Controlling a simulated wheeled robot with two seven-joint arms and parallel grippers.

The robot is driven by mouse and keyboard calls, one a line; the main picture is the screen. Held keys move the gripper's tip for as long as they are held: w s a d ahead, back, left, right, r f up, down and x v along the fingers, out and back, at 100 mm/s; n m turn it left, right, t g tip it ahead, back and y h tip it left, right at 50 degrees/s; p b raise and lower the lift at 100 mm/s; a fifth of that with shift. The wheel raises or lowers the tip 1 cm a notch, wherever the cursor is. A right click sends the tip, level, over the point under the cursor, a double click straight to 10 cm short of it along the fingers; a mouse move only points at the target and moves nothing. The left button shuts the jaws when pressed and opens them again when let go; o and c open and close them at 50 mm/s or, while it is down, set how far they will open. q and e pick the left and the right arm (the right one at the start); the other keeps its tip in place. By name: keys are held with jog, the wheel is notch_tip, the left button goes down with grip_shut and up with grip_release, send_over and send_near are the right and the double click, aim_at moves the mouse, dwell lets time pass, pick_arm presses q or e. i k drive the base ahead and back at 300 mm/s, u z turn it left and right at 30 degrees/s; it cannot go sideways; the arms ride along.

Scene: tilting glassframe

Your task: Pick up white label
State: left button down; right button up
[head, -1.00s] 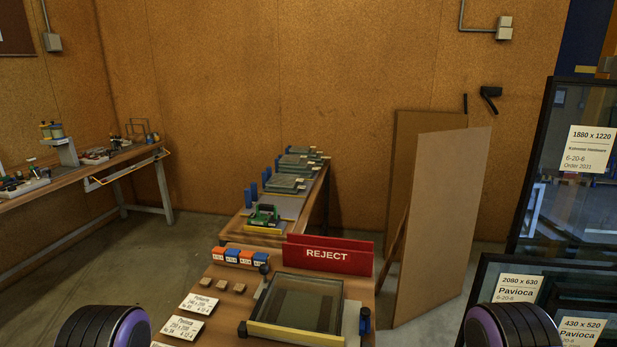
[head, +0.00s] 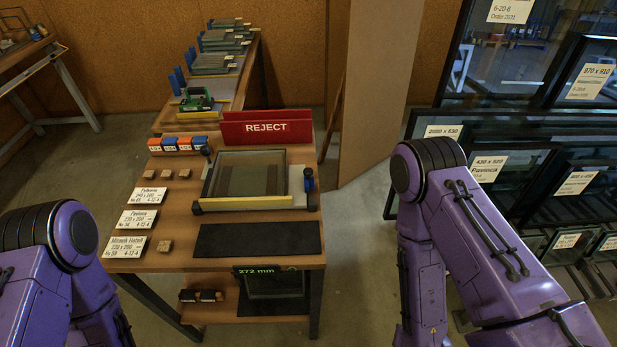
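Several white labels with black print lie along the left side of the wooden table in the head view. The far one reads Pallavola or similar (head: 150,196), the middle one Pavioca or similar (head: 138,219), and the near one Mlawik Hotell or similar (head: 126,246). Small wooden blocks (head: 137,247) sit on or beside them. My purple arms show at the lower left and the right, neither touching a label. Both grippers are outside the picture. More white labels (head: 488,167) are on the dark glass panes at the right.
A framed glass unit (head: 205,190) sits mid-table before a red REJECT sign (head: 267,127). A black mat (head: 212,241) lies at the front. Orange and blue blocks (head: 169,144) stand at the back left. A lower shelf (head: 232,309) is under the table.

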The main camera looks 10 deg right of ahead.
aim_at(123, 247)
jog(key=u, duration=0.95)
